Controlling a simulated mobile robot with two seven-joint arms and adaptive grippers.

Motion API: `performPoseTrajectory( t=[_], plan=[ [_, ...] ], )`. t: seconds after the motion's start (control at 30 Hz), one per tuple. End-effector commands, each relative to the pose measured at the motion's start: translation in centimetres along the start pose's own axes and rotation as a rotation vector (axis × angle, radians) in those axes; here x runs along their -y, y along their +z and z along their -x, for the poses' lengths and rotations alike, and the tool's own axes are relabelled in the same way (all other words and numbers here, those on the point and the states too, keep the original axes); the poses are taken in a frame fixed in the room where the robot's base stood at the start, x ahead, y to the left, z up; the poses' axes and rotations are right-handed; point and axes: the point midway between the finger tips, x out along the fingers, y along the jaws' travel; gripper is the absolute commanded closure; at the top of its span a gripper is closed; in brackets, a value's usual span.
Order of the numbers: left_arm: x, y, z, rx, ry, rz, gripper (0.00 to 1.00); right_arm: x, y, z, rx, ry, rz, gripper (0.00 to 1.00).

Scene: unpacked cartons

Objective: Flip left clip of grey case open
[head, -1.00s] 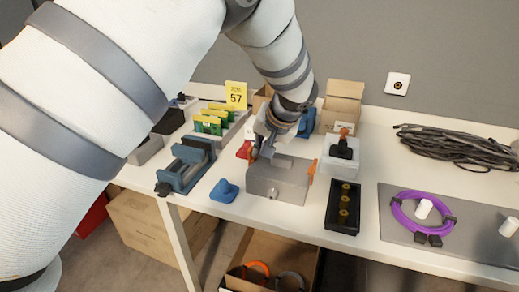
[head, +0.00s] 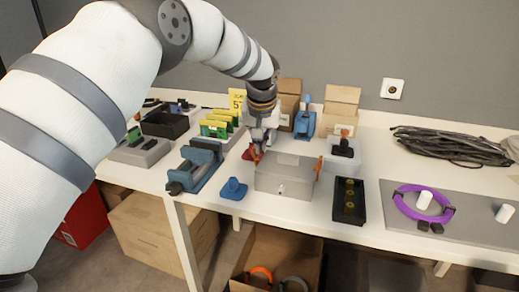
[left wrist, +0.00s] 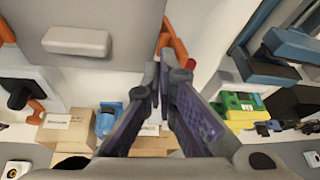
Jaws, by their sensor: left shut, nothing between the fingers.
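The grey case (head: 283,185) sits shut on the table, with its light handle (left wrist: 77,41) on the lid. Its orange left clip (head: 257,155) is at the case's left side and shows beside the lid edge in the left wrist view (left wrist: 173,40). That clip appears to stick out from the side; its exact angle is hard to tell. The orange right clip (head: 318,167) is at the other side. My left gripper (head: 260,147) points down at the left clip. Its fingertips (left wrist: 163,65) are shut and empty, right by the clip; contact cannot be told. My right gripper is out of view.
A blue part (head: 233,190) and a blue vise (head: 196,168) stand left of the case. A black tray (head: 349,203) and a white box with a black part (head: 341,158) are to its right. Cartons (head: 341,108) stand behind. The table's front edge is close.

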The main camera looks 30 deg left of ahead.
Motion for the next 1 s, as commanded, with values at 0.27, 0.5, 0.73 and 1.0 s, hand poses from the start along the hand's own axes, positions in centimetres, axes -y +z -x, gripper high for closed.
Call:
performPoseTrajectory(
  t=[0.27, 0.5, 0.73, 1.0],
  plan=[
    [1.8, -1.2, -0.2, 0.035, 0.178, 0.081, 1.00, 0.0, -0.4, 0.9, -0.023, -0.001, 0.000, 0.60],
    [3.0, -1.1, -1.1, 0.072, 0.331, 0.142, 1.00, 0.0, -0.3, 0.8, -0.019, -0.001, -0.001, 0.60],
    [3.1, -1.1, -1.1, 0.078, 0.358, 0.149, 1.00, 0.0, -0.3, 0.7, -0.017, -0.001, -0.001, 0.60],
    [2.5, -0.9, -1.2, 0.078, 0.357, 0.149, 1.00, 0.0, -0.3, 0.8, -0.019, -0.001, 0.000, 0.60]
  ],
)
